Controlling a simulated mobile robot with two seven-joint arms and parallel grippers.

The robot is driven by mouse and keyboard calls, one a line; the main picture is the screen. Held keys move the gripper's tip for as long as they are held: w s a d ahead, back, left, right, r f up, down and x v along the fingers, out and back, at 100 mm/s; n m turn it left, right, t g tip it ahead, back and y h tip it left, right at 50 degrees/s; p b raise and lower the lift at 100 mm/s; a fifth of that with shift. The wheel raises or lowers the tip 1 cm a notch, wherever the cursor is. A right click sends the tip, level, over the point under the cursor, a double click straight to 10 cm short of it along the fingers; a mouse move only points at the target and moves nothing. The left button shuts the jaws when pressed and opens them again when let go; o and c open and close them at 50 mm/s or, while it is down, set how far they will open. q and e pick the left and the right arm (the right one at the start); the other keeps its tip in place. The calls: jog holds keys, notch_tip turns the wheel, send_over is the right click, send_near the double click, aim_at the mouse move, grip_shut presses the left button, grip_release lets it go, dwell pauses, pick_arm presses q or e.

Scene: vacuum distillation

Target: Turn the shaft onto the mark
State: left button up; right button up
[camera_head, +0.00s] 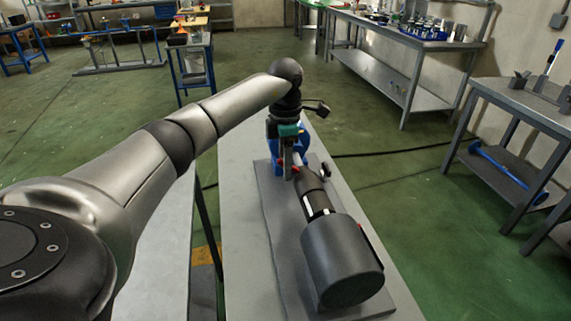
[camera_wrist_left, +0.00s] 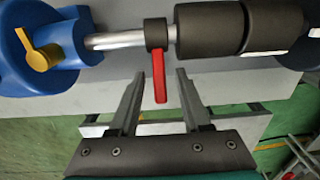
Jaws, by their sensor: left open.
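A silver shaft (camera_wrist_left: 115,40) runs from a blue housing (camera_wrist_left: 62,60) to a dark coupling (camera_wrist_left: 208,30) in the left wrist view. A dark collar with a red lever (camera_wrist_left: 160,90) sits on the shaft, the lever hanging toward my gripper. A yellow pointer (camera_wrist_left: 40,52) is on the blue housing. My left gripper (camera_wrist_left: 160,76) is open, one finger on either side of the red lever, with visible gaps. In the head view the left gripper (camera_head: 288,162) is at the shaft, partly hiding it. My right gripper is not in view.
A large grey motor (camera_head: 340,262) lies at the near end of the shaft, on a plate on the grey bench (camera_head: 240,240). A black cable (camera_head: 390,150) crosses the green floor. Side tables (camera_head: 520,110) stand to the right.

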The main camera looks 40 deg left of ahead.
pick_arm(q)
grip_shut()
dwell(1.4)
